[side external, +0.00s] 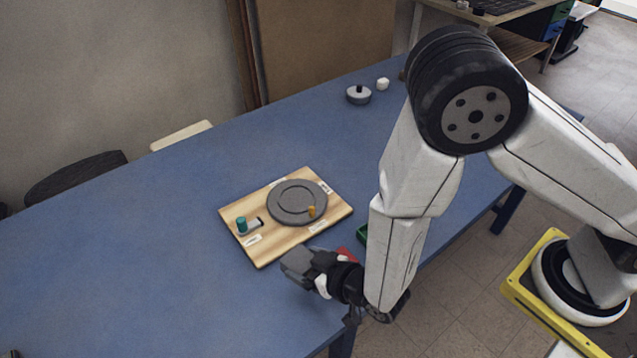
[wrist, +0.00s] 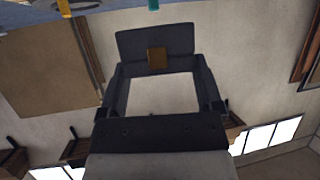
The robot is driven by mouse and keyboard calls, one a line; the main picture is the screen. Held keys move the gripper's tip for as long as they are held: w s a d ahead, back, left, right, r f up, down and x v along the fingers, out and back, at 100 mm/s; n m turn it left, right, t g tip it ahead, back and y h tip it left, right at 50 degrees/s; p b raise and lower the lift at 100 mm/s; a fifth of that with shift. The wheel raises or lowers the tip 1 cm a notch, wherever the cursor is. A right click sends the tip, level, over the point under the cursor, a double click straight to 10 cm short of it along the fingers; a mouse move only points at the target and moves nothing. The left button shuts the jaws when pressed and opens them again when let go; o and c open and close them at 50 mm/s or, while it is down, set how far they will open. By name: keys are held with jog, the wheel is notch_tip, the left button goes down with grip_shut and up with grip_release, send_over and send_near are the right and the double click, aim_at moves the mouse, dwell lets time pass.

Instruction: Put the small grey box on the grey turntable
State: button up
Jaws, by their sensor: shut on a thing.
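The small grey box (side external: 297,260) is at the end of my gripper (side external: 315,265), off the near edge of the wooden board. In the wrist view, my gripper (wrist: 156,76) is shut on the box (wrist: 130,43), which spans the fingertips and bears a brown square patch. My gripper points roughly level, with the wall behind. The turntable shows only partly at the top of the wrist view.
The wooden board (side external: 262,250) lies on a blue table (side external: 150,270) and carries a teal knob (side external: 241,225) at its left. A green item (side external: 362,233) and a red item (side external: 347,254) are partly hidden by my arm. A grey round lidded thing (side external: 358,95) and white block (side external: 383,84) stand far back.

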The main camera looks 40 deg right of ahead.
jog(key=shift+d, duration=0.1)
jog(key=shift+w+d+r, duration=0.3)
jog(key=shift+w+d, duration=0.15)
jog(key=w+d+r+m, duration=0.1)
jog(key=w+d+r, duration=0.2)
jog(key=d, duration=0.3)
jog(key=shift+w+d+h, duration=0.15)
jog(key=shift+w+h, duration=0.15)
jog(key=shift+h, duration=0.1)
jog(key=shift+m+h, duration=0.3)
jog(key=shift+h, duration=0.2)
jog(key=d+r, duration=0.1)
jog(key=d, duration=0.1)
jog(key=w+d+r, duration=0.1)
jog(key=d, duration=0.2)
jog(key=w+d+r, duration=0.1)
jog(key=d, duration=0.2)
jog(key=shift+r, duration=0.2)
jog(key=shift+s+a+f+x, duration=0.2)
jog(key=shift+a+f+x, duration=0.15)
jog(key=shift+x, duration=2.35)
jog(key=shift+s+a+f+x, duration=0.2)
jog(key=shift+f+x, duration=0.15)
jog(key=shift+x, duration=2.35)
jog(key=shift+s+a+f+x, duration=0.15)
jog(key=shift+a+f+x, duration=0.2)
jog(key=shift+x, duration=2.35)
